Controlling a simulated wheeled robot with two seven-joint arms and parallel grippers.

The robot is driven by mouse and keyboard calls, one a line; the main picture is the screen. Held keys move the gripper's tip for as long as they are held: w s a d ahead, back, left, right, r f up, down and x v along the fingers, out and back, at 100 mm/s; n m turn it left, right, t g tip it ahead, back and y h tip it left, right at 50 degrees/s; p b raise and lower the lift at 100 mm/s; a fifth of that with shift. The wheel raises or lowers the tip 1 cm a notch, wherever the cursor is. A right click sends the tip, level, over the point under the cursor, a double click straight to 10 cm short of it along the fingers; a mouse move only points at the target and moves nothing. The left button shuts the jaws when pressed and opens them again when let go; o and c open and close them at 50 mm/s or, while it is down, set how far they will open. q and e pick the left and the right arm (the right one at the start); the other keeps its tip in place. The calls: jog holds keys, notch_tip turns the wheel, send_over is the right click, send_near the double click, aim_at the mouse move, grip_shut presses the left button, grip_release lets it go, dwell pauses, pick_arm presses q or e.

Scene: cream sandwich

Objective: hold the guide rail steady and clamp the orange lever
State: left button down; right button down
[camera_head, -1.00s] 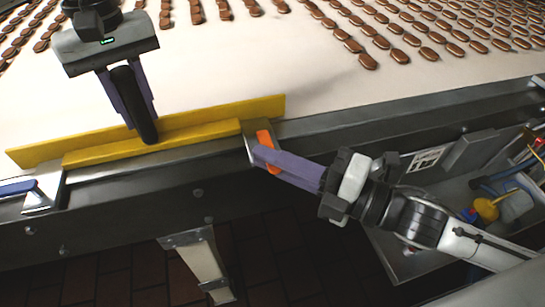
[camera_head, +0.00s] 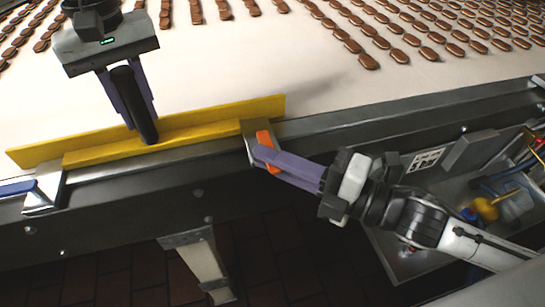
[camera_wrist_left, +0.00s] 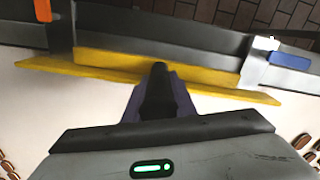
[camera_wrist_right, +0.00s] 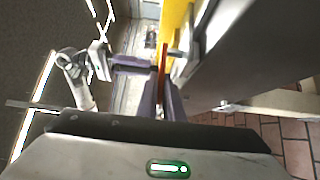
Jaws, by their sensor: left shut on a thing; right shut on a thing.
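The yellow guide rail (camera_head: 215,116) lies along the near edge of the white conveyor. It also shows in the left wrist view (camera_wrist_left: 100,58). My left gripper (camera_head: 147,138) reaches down from above and is shut on the rail near its middle, with a black handle-like part between its fingers. The orange lever (camera_head: 265,140) sits on a metal bracket at the rail's right end. My right gripper (camera_head: 262,155) comes from the right with its purple fingers shut on the lever. In the right wrist view the lever (camera_wrist_right: 163,62) shows as a thin orange-red strip between the fingertips.
A blue lever (camera_head: 18,188) sits on a metal bracket (camera_head: 42,195) at the rail's left end. Rows of chocolate-coloured sandwiches (camera_head: 410,38) lie on the conveyor (camera_head: 250,60) behind. A metal bin with tools and a yellow item (camera_head: 487,208) is at the lower right.

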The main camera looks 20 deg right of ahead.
jog(key=shift+g, duration=0.3)
jog(key=shift+w+d+n+g+y, duration=0.25)
jog(key=shift+d+n+g+y, duration=0.5)
jog(key=shift+n+g, duration=0.7)
jog(key=shift+w+d+n+g+y, duration=0.2)
jog(key=shift+d+n+g+y, duration=0.3)
jog(key=shift+n+g+y, duration=0.85)
jog(key=shift+w+d+n+g+y, duration=0.25)
jog(key=shift+d+n+g+y, duration=0.45)
jog(key=shift+g, duration=1.3)
jog(key=shift+a+n+h, duration=0.1)
jog(key=shift+n+h, duration=0.2)
jog(key=c, duration=2.2)
grip_release()
jog(key=d, duration=0.4)
jog(key=s+d, duration=0.1)
jog(key=d, duration=0.7)
jog(key=shift+s, duration=0.3)
